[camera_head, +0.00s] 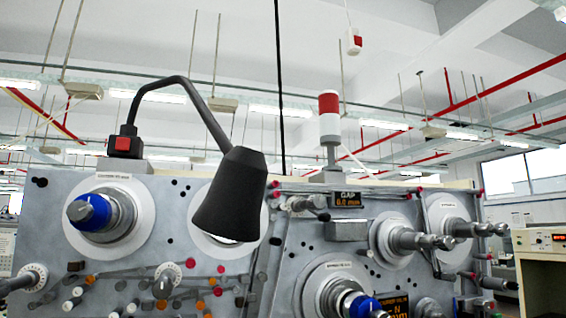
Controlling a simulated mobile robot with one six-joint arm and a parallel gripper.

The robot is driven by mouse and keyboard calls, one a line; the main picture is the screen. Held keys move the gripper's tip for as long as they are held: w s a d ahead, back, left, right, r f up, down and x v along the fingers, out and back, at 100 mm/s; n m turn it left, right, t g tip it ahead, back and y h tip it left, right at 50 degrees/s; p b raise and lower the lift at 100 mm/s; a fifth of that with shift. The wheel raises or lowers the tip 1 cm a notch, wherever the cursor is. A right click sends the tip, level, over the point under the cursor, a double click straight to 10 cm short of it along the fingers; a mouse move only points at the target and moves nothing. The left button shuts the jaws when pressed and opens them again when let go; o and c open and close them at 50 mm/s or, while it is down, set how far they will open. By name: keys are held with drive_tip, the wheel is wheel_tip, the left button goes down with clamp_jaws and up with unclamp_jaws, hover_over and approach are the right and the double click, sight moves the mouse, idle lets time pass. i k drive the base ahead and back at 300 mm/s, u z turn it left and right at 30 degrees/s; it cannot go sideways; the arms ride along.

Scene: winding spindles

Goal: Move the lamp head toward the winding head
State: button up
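The lamp head (232,196) is a black cone on a bent black arm (190,88) that rises from a base on top of the machine at the left. It hangs in front of the machine face, mouth down and tilted slightly left. It partly covers a white disc behind it. Below and right of it is a round winding spindle (335,285) with a blue hub, cut by the bottom edge. I cannot tell for sure which spindle is the winding head. My gripper is not in view.
The grey machine panel (155,235) carries a blue-hubbed spindle (95,212) at left, metal spindles at right and several small rollers below. A red-and-white signal light (329,118) stands on top. A beige cabinet (540,262) is at right.

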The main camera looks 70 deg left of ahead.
sight(231, 210)
drive_tip(key=k, duration=2.9)
drive_tip(key=u, duration=1.35)
drive_tip(key=i, duration=1)
drive_tip(key=u, duration=0.05)
